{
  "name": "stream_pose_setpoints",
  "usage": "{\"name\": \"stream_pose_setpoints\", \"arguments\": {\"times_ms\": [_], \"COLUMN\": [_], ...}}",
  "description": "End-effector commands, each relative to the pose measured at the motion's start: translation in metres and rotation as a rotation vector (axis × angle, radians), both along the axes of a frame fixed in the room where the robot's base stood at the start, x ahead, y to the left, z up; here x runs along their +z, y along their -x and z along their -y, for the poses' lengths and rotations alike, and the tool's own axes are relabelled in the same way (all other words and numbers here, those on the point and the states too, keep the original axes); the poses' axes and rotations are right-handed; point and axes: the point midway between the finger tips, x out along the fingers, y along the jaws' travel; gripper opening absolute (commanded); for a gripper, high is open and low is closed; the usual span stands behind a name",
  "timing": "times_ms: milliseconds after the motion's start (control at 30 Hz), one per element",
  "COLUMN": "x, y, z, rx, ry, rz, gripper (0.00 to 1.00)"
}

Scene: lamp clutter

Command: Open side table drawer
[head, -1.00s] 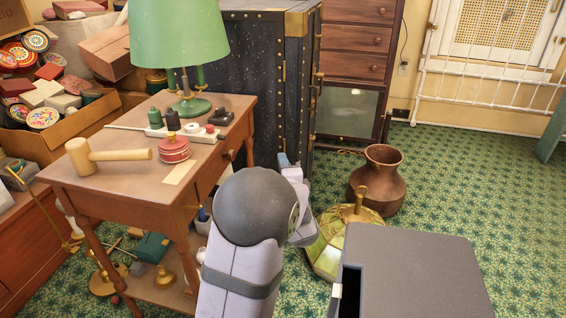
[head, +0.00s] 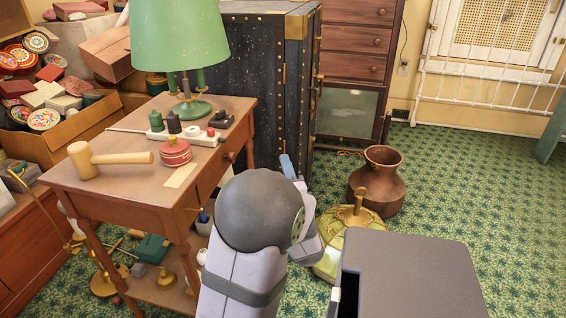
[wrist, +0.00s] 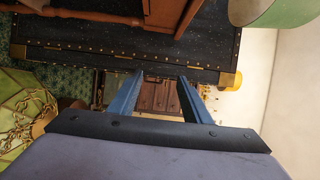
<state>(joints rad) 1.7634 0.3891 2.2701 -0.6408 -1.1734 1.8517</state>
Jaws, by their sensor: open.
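The wooden side table (head: 105,195) stands at left in the head view. Its drawer front (head: 215,172) is on the right-hand side, with a small round knob (head: 229,157). The drawer looks shut, and my arm hides its near lower part. My gripper (head: 287,168) is right of the drawer front, apart from the knob, with one blue finger visible. In the wrist view, both blue fingers of my gripper (wrist: 161,76) are spread with nothing between them. Reddish-brown wood, seemingly part of the table (wrist: 165,12), shows at the top edge; I cannot make out the knob there.
A green lamp (head: 180,40), mallet (head: 82,158), red tins (head: 175,152) and a power strip (head: 205,138) are on the tabletop. A dark trunk (head: 265,90) stands behind. A copper pot (head: 377,183) and stained-glass shade (head: 330,255) are right of my arm.

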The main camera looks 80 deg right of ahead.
Motion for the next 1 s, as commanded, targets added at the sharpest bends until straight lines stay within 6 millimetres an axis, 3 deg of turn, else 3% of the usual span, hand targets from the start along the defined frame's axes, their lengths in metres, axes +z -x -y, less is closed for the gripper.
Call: {"name": "stream_pose_setpoints", "arguments": {"times_ms": [300, 700, 1000], "x": [0.001, 0.001, 0.024], "y": [0.012, 0.012, 0.001], "z": [-0.029, -0.031, -0.032], "rx": [-0.001, 0.001, 0.022], "ry": [0.0, 0.0, -0.04], "rz": [0.0, 0.0, 0.01], "gripper": [0.44, 0.44, 0.44]}}
